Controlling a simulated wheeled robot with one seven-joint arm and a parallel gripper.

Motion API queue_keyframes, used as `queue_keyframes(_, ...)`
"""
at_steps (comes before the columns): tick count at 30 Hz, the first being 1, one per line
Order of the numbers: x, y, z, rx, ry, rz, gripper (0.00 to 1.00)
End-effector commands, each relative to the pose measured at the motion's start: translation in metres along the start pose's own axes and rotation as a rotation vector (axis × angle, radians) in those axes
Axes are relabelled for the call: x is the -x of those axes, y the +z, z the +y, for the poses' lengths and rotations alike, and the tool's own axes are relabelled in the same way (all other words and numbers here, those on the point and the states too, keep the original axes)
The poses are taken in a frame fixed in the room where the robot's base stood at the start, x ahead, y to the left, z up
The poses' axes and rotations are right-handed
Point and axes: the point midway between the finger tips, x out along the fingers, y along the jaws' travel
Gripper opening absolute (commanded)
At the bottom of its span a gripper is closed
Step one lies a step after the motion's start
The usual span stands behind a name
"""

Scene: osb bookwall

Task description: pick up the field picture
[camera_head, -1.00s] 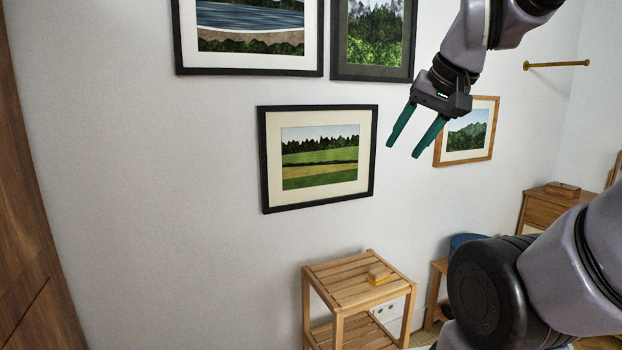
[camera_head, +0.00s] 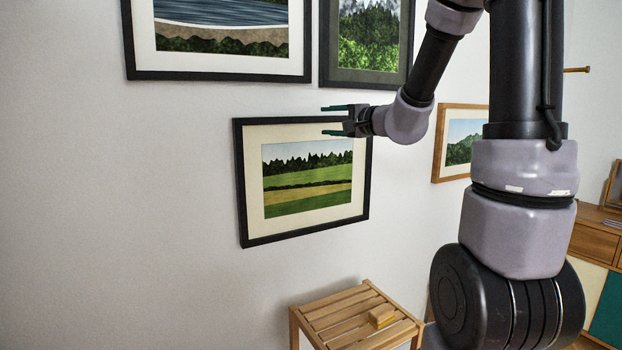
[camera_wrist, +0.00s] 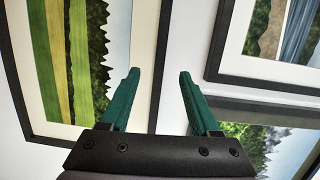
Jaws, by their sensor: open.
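The field picture (camera_head: 308,212) hangs on the white wall in a black frame with a cream mat. It shows green and yellow field bands under dark trees. My gripper (camera_head: 327,119) is open and empty, in front of the picture's upper right part in the head view. In the wrist view the field picture (camera_wrist: 45,70) appears turned on its side at the left. I cannot tell whether a finger touches the frame.
A water picture (camera_head: 220,40) and a forest picture (camera_head: 368,40) hang close above. A wood-framed picture (camera_head: 460,143) hangs to the right, partly behind my arm. A slatted wooden stand (camera_head: 345,312) with a small yellow block (camera_head: 382,315) is below. The wall at left is bare.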

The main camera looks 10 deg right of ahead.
Motion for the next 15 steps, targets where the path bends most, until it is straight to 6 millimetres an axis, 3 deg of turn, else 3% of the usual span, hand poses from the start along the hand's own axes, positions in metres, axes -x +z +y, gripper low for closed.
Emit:
queue_keyframes(3, -0.006, -0.031, 0.008, -0.020, -0.029, 0.098, 0.62)
queue_keyframes(6, -0.011, -0.043, 0.010, -0.024, -0.040, 0.135, 0.62)
queue_keyframes(15, -0.054, -0.051, 0.008, -0.023, -0.042, 0.142, 0.62)
